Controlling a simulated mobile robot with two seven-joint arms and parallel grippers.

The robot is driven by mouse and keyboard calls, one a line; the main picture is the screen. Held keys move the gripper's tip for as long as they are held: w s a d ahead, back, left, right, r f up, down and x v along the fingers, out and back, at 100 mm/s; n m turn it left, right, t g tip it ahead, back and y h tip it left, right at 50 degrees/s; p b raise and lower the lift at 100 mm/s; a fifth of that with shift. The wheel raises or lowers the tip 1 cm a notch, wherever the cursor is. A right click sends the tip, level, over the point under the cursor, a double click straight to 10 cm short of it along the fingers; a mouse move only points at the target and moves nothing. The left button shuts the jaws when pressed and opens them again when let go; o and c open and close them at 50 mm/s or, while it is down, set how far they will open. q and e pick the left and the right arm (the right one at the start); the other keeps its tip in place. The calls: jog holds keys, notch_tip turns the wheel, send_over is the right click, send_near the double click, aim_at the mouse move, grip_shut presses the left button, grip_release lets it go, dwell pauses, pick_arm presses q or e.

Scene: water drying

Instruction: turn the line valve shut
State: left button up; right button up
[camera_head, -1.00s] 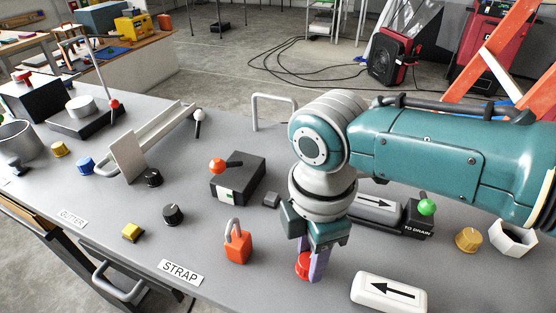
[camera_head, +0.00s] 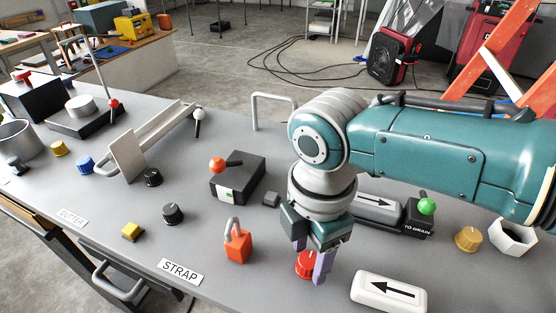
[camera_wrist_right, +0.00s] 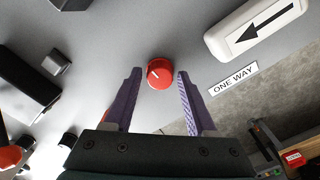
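No label reading "line valve" is legible. My right gripper (camera_head: 311,265) is open at a round red knob (camera_head: 306,264) on the grey bench. In the right wrist view the red knob (camera_wrist_right: 159,73) shows between the two purple fingertips, with a gap on each side. A pale pointer line marks its top. A black box with an orange-tipped lever (camera_head: 217,165) stands left of my right gripper. A green-tipped lever (camera_head: 427,207) stands on a black block marked "TO DRAIN" to its right. My left gripper is not in view.
A white block with an arrow (camera_head: 388,293) lies right of the red knob, near a "ONE WAY" label (camera_wrist_right: 233,79). An orange padlock-shaped piece (camera_head: 238,246) stands to the left. A yellow knob (camera_head: 467,239) and a white hexagonal cup (camera_head: 512,236) stand at the right.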

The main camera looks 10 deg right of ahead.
aim_at(310, 258)
jog(key=shift+o, duration=0.9)
notch_tip(310, 258, up, 10)
jog(key=p, duration=0.2)
jog(key=shift+p, duration=0.4)
